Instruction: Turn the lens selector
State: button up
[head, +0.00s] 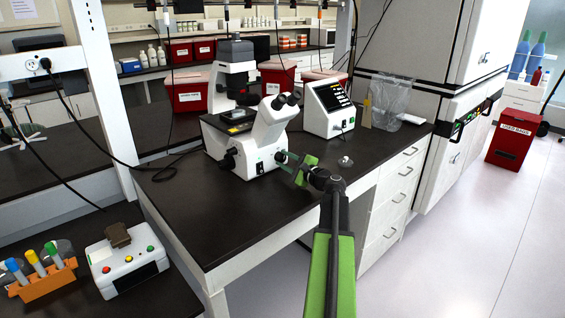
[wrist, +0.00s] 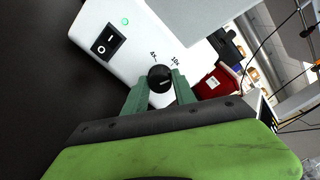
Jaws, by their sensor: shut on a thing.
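The white microscope (head: 262,140) stands on the black bench. In the wrist view its white side panel (wrist: 112,62) carries the lens selector (wrist: 160,78), a round black knob with the marks 4x and 10x above it. My gripper (wrist: 162,84) has its green fingers on both sides of the knob, shut on it. I cannot tell exactly which mark the knob points to.
A black power switch (wrist: 105,43) and a lit green light (wrist: 126,22) are on the same panel. A white device with a screen (head: 328,106) stands behind on the bench. A small clear item (head: 345,162) lies right of my gripper.

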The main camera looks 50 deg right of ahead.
grip_shut()
jog(key=n, duration=0.4)
jog(key=o, duration=0.9)
grip_release()
jog(key=shift+o, duration=0.2)
jog(key=s, duration=0.5)
jog(key=s+a, duration=0.1)
jog(key=s, duration=1.1)
jog(key=shift+s+a, duration=0.15)
jog(key=shift+s, duration=0.1)
jog(key=shift+w, duration=0.1)
